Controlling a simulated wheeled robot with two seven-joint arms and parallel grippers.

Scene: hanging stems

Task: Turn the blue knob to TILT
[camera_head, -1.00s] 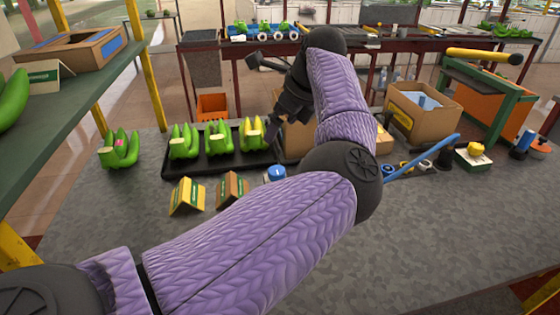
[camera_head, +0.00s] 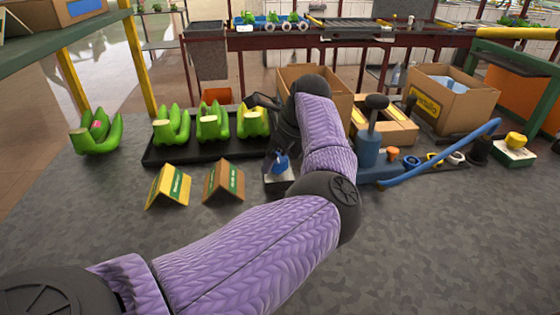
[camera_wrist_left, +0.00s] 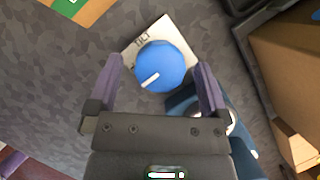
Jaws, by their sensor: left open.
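The blue knob (camera_wrist_left: 165,62) sits on a white plate (camera_wrist_left: 184,27) in the left wrist view. A white mark on the knob points to the lower left of that view. The word TILT is printed on the plate at the knob's upper left, so the mark is not pointing at it. My left gripper (camera_wrist_left: 158,72) is open, with one finger on each side of the knob; I cannot tell whether they touch it. In the head view the gripper hangs over the knob (camera_head: 281,162) and partly hides it. My right gripper is not in view.
Yellow (camera_head: 168,187) and brown (camera_head: 223,181) folded cards stand left of the knob. A black tray (camera_head: 190,152) with green banana bunches lies behind them. A blue device (camera_head: 368,150) with a long blue handle (camera_head: 440,153) is close on the right. The front table is clear.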

